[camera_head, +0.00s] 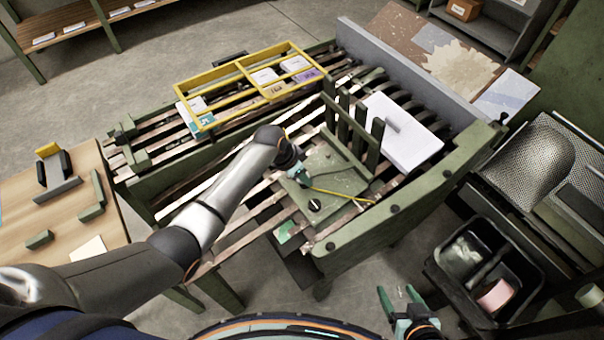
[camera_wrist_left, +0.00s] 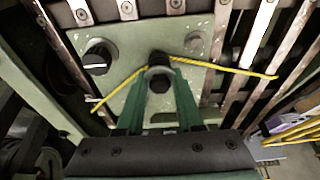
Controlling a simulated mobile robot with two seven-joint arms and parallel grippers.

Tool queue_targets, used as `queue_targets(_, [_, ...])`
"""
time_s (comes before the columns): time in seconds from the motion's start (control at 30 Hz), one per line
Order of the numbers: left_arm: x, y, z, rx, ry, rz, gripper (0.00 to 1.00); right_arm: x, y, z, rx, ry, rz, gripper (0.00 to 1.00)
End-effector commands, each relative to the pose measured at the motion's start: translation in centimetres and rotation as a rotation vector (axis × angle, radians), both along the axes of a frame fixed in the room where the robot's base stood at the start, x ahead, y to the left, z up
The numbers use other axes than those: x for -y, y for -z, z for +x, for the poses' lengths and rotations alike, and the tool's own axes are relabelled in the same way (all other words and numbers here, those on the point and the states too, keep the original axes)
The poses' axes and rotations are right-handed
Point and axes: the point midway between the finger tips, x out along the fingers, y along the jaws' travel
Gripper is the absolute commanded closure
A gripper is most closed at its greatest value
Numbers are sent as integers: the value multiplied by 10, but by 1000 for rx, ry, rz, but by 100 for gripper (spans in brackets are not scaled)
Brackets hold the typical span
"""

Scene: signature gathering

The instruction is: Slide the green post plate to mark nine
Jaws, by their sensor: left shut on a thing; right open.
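The green post plate (camera_head: 335,168) lies on the slatted bench, with several upright green posts (camera_head: 352,128) along its far side. My left gripper (camera_head: 303,178) is over the plate's left part. In the left wrist view, its green fingers (camera_wrist_left: 159,95) are shut on a dark round knob (camera_wrist_left: 158,62) on the plate (camera_wrist_left: 128,75). A second black knob with a white line (camera_head: 315,205) sits nearer the front; it also shows in the wrist view (camera_wrist_left: 97,56). My right gripper (camera_head: 402,302) is open and empty, off the bench front. I cannot read any numbered marks.
A yellow cord (camera_head: 345,195) lies across the plate by the gripped knob. A white paper stack (camera_head: 403,135) lies beyond the posts. A yellow frame (camera_head: 235,80) over cards stands at the back left. A green side rail (camera_head: 375,222) bounds the bench.

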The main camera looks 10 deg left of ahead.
Motion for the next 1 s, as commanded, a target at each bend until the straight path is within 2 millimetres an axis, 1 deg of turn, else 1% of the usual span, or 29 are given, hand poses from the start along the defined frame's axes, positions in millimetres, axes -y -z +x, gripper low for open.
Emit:
queue_targets(0.17, [0, 0, 0, -2, -1, 0, 100, 0, 0, 0, 0, 0, 0, 28])
queue_targets(0.2, [0, 0, 0, -2, -1, 0, 61, 0, 0, 0, 0, 0, 0, 28])
queue_targets(0.43, [0, 0, 0, 0, 0, 0, 35, 0, 0, 0, 0, 1, -1, 28])
queue_targets(0.77, [-1, -4, 0, 1, 0, 0, 34, 0, -1, 0, 0, 1, -1, 28])
queue_targets(0.87, [-3, -12, -2, 3, -1, -1, 34, 0, -4, 0, 0, 1, -1, 28])
queue_targets(1.0, [-9, -31, -8, 3, -1, 1, 34, 0, -11, 0, 0, 1, -1, 28])
